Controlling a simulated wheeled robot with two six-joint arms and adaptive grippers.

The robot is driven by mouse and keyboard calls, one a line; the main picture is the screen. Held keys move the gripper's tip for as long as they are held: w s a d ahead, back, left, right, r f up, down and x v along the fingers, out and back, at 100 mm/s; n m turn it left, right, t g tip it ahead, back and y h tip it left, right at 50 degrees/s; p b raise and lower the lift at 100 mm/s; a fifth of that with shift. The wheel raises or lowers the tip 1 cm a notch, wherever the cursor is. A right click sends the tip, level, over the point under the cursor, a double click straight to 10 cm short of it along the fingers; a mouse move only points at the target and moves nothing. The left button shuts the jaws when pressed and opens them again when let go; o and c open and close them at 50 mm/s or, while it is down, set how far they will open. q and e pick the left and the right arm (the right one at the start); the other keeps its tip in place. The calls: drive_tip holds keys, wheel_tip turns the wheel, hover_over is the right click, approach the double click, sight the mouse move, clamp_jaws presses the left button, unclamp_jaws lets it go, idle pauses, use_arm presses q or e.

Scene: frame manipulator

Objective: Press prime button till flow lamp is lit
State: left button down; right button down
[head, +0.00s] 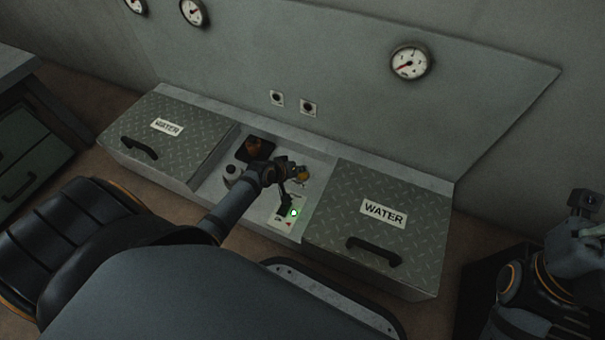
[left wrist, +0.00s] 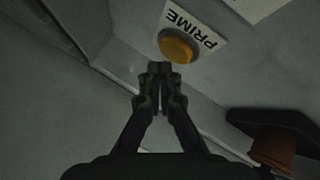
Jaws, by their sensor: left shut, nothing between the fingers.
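The yellow prime button (left wrist: 178,48) sits in a white plate marked PRIME in the left wrist view. It is partly visible in the head view (head: 304,175), beside my gripper. My left gripper (left wrist: 160,69) is shut and empty, its fingertips close to the button's lower left edge in the wrist view. Whether they touch it I cannot tell. In the head view the left gripper (head: 292,170) is over the middle panel. A lamp (head: 294,212) glows green on that panel; its label is too small to read. My right arm shows at the right edge, its gripper unclear.
Two metal-plate lids marked WATER, left (head: 165,138) and right (head: 385,222), flank the panel, each with a black handle. A dark tray (head: 255,149) with an orange-brown item lies at the panel's back left. Gauges, including one at right (head: 410,61), are on the wall.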

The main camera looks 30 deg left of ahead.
sight(301, 176)
use_arm(q)
drive_tip(key=shift+f, duration=0.3)
drive_tip(key=shift+f, duration=0.5)
idle(0.5)
drive_tip(key=shift+r, duration=0.1)
drive_tip(key=shift+r+p, duration=0.75)
drive_tip(key=shift+p, duration=0.05)
wheel_tip(301, 176, up, 5)
drive_tip(key=p, duration=0.5)
drive_tip(key=shift+r+p, duration=0.15)
drive_tip(key=shift+p, duration=0.25)
idle(0.4)
